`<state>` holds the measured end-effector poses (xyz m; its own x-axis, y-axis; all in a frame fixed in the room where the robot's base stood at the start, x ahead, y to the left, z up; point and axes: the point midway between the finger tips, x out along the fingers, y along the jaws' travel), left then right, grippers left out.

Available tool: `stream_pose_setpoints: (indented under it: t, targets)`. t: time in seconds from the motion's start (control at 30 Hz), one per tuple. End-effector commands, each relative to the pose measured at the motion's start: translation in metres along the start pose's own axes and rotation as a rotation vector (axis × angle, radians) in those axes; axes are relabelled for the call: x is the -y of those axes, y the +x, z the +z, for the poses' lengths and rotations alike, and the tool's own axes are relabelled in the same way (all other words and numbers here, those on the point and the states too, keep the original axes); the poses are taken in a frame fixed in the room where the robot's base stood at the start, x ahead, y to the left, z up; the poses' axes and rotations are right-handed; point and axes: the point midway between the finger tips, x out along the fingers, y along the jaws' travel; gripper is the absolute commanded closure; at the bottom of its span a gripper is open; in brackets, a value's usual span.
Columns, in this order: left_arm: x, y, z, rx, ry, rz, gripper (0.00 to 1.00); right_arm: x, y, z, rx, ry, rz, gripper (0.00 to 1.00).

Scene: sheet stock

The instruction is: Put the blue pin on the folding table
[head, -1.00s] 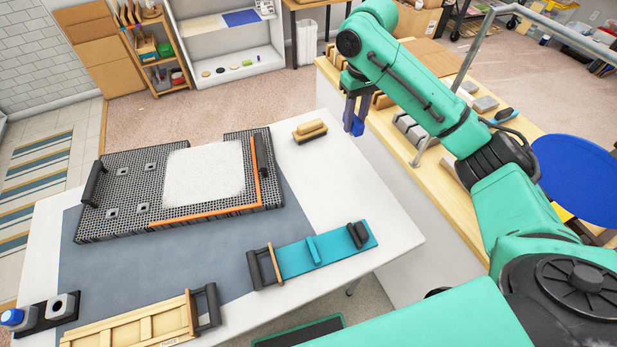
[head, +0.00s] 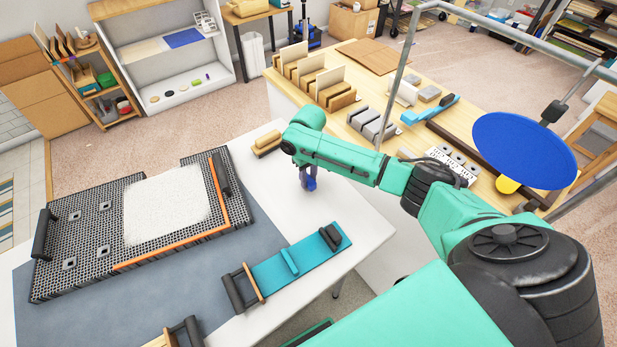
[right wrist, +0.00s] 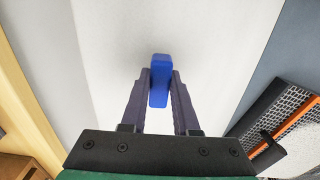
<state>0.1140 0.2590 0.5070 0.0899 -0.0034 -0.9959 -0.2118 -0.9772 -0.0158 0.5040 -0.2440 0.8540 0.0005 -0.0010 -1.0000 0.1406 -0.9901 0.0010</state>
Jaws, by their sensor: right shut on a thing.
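My right gripper (head: 307,178) is shut on the blue pin (head: 311,185) over the white top of the folding table (head: 345,215), near its right edge. In the right wrist view the blue pin (right wrist: 159,82) is pinched between the two fingertips (right wrist: 160,88), with plain white tabletop around it. Whether the pin touches the table or hangs just above it, I cannot tell. My left gripper is out of view.
On the table are a black perforated mould with an orange edge (head: 170,252), a teal board with dark handles (head: 300,260) and a tan brush (head: 267,143). A wooden bench (head: 345,115) stands behind. White tabletop around my right gripper is clear.

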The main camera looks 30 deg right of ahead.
Motion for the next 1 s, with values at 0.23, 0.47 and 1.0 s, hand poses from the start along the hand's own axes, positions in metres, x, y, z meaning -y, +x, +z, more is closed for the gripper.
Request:
stream_pose_setpoints:
  t: [0.23, 0.47, 1.0]
  targets:
    - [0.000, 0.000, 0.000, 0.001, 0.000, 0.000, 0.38, 0.000, 0.002, 0.000, 0.000, 0.000, 0.000, 0.41]
    - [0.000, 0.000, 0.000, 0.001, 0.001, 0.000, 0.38, 0.000, 0.002, 0.000, 0.000, 0.001, 0.000, 0.41]
    - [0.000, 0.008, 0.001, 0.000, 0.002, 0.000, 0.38, 0.000, -0.098, -0.001, -0.005, 0.001, -0.002, 0.41]
